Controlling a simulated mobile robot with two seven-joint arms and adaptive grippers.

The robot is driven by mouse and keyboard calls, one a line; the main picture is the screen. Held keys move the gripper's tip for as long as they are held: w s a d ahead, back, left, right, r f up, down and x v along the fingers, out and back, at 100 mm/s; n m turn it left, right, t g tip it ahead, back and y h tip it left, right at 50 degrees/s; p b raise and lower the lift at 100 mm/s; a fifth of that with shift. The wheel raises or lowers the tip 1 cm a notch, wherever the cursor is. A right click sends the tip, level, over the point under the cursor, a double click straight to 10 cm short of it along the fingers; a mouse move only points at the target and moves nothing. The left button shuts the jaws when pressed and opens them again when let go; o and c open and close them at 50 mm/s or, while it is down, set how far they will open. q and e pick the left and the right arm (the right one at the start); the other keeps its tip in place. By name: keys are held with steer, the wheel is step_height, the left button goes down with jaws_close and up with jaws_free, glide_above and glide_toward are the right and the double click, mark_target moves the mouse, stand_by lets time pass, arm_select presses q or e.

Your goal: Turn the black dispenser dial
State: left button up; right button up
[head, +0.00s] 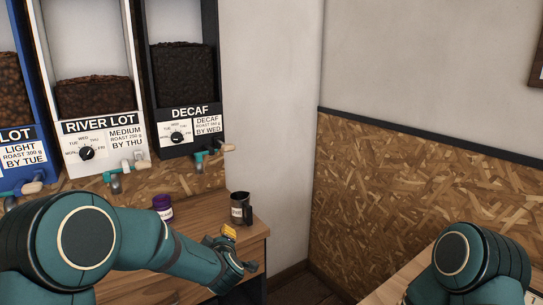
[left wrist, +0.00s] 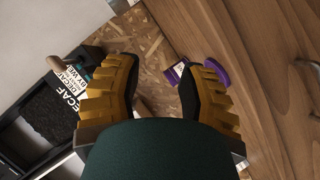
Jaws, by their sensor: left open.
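The black dispenser (head: 188,88), labelled DECAF, stands on the wall shelf in the head view, holding dark beans. Its round black dial (head: 177,138) with a white mark sits low on its front, left of the label. In the left wrist view the dispenser (left wrist: 45,125) shows at the left; the dial cannot be made out there. My left gripper (head: 236,248) is over the right end of the counter, below and right of the dial and apart from it. Its yellow ribbed fingers (left wrist: 155,85) are open with nothing between them. My right gripper is out of view.
A white RIVER LOT dispenser (head: 95,98) and a blue one (head: 18,160) stand to the left. Spouts with wooden handles stick out below. A purple jar (head: 163,207) and a dark metal mug (head: 240,208) stand on the counter (head: 258,229), near my left arm.

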arm_select(q)
steer(key=s+d+f+m+g+h, duration=0.1)
steer(key=s+f+m+g+h, duration=0.15)
steer(key=s+f, duration=0.6)
steer(key=s+d+f+m+g+h, duration=0.15)
steer(key=s+f+m+g, duration=0.35)
steer(key=f, duration=0.6)
steer(key=s+d+f+m+g+h, duration=0.1)
steer(key=s+f+m+g, duration=0.1)
steer(key=s, duration=0.8)
steer(key=s+d+f+m+g+h, duration=0.1)
steer(key=s+f, duration=0.4)
steer(key=s, duration=0.5)
steer(key=shift+f+m+g+h, duration=0.35)
steer(key=shift+g+h, duration=0.15)
steer(key=shift+g, duration=0.25)
